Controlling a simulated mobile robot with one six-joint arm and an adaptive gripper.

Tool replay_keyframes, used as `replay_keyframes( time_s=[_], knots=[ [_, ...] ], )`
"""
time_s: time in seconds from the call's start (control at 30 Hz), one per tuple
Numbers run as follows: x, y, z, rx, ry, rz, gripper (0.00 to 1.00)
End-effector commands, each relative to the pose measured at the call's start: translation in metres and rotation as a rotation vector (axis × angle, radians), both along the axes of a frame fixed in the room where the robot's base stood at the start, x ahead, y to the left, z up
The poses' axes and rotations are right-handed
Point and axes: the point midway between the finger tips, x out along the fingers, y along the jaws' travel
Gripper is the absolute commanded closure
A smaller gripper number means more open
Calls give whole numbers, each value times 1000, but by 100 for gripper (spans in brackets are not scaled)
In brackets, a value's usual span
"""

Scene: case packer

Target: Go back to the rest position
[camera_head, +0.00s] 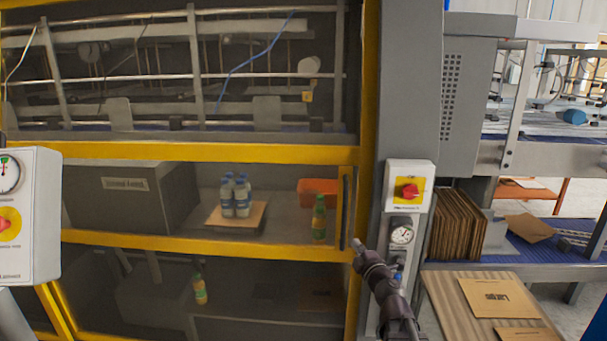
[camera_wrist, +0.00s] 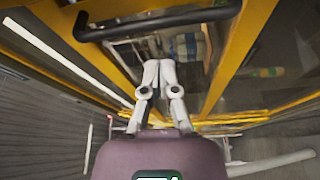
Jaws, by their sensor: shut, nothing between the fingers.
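My gripper (camera_head: 357,244) is near the right edge of the yellow-framed case packer door (camera_head: 200,154), just below the dark vertical door handle (camera_head: 344,209). In the wrist view my gripper (camera_wrist: 158,64) has its two light fingers together with nothing between them. The black handle (camera_wrist: 160,20) crosses the top of that view, beyond the fingertips and apart from them as far as I can tell. The door looks shut in the head view.
Behind the door are white bottles (camera_head: 235,196) on a board and a green bottle (camera_head: 319,219). Cardboard sheets (camera_head: 458,224) stand at right.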

Motion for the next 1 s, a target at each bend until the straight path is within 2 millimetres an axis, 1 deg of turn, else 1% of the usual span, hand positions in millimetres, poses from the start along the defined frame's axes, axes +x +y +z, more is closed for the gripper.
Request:
replay_keyframes(
  time_s=[0.13, 0.27, 0.4, 0.53, 0.67, 0.77, 0.87, 1.0],
  knots=[
    [3, -26, 1, 132, 25, -161, 100],
    [2, -51, -7, 258, 70, -311, 100],
    [-5, -73, -23, 390, 143, -466, 100],
    [-15, -88, -43, 507, 230, -602, 100],
    [-30, -96, -68, 617, 339, -730, 100],
    [-43, -98, -88, 697, 436, -823, 100],
    [-60, -96, -109, 768, 545, -909, 100],
    [-85, -85, -136, 857, 716, -1019, 100]
  ],
)
